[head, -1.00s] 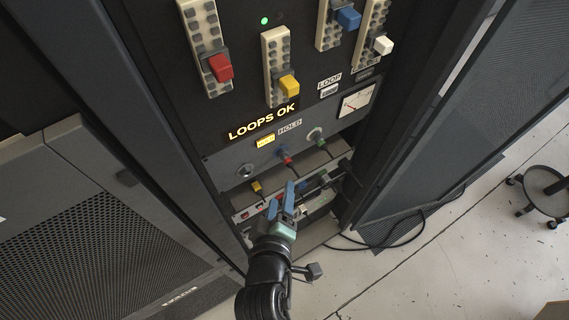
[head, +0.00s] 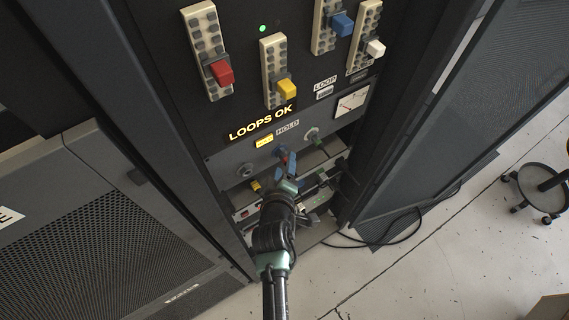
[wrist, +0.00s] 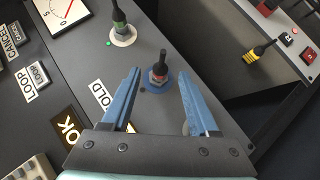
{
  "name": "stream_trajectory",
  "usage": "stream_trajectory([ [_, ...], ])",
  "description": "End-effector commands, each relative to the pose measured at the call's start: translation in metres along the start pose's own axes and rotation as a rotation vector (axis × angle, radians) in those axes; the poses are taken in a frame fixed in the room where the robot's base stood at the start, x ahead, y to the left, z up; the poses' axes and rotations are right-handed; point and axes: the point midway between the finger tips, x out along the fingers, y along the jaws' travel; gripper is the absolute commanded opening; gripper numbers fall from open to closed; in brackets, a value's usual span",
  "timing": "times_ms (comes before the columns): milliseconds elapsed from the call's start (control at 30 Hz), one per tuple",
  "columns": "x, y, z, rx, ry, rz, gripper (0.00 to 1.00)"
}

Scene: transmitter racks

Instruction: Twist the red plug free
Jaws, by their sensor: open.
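In the wrist view the plug shows between the fingertips, with a gap on each side. I cannot tell whether the fingertips reach fully around it in depth.
A yellow plug (wrist: 260,50) lies on the shelf below. An empty socket (head: 245,170) is at the panel's left. An open mesh door (head: 450,130) stands at the right.

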Motion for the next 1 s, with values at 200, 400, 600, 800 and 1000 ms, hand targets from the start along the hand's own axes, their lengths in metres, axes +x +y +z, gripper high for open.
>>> stream_trajectory([
  [200,0.0066,0.0002,0.0004,0.001,-0.001,0.000,0.60],
  [400,0.0065,0.0001,0.0003,0.001,-0.001,0.000,0.60],
  [600,0.0063,0.0000,0.0003,0.000,0.000,0.000,0.26],
  [800,0.0062,-0.0001,0.0003,0.000,0.000,0.000,0.00],
  [1000,0.0063,-0.0003,0.0004,0.000,0.000,0.000,0.00],
])
